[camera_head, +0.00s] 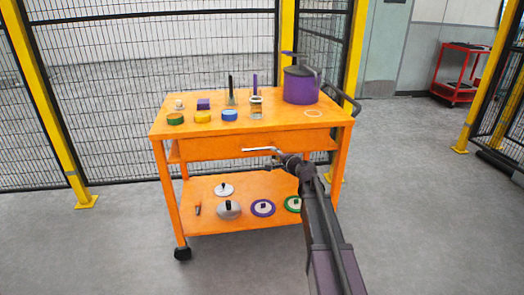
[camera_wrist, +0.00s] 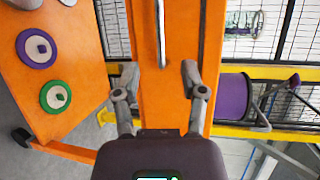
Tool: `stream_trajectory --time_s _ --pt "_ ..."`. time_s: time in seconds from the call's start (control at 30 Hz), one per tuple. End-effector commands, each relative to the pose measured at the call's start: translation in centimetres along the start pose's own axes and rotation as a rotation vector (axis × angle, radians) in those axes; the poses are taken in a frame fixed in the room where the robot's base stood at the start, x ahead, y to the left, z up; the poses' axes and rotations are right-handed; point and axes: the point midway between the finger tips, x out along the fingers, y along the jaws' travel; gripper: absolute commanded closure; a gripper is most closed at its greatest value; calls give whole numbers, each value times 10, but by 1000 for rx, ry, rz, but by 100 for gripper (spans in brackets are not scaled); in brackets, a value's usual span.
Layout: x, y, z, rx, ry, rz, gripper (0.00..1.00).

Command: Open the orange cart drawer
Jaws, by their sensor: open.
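The orange cart (camera_head: 165,195) stands in the middle of the head view, with a top, a drawer and a lower shelf. Its orange drawer front (camera_head: 210,148) sits under the top and looks closed. My gripper (camera_head: 284,157) is in front of the drawer, near the right part of the handle. In the wrist view the drawer front runs upright, with the handle (camera_wrist: 161,35) ahead of my gripper (camera_wrist: 160,82). The fingers are open, apart, with nothing between them.
On the cart top are a purple pot (camera_head: 300,87), a glass jar (camera_head: 255,108) and several small coloured pieces. Several lids, including a purple-rimmed one (camera_head: 263,208), lie on the lower shelf. Fence panels (camera_head: 100,90) stand behind; a red cart (camera_head: 458,75) is far right. Floor in front is clear.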

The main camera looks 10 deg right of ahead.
Motion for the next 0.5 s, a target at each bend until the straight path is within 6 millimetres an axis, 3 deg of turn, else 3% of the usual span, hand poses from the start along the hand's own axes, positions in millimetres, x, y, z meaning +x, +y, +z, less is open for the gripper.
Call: stream_trajectory --time_s 0.5 --pt "82 1 0 0 -2 0 46"
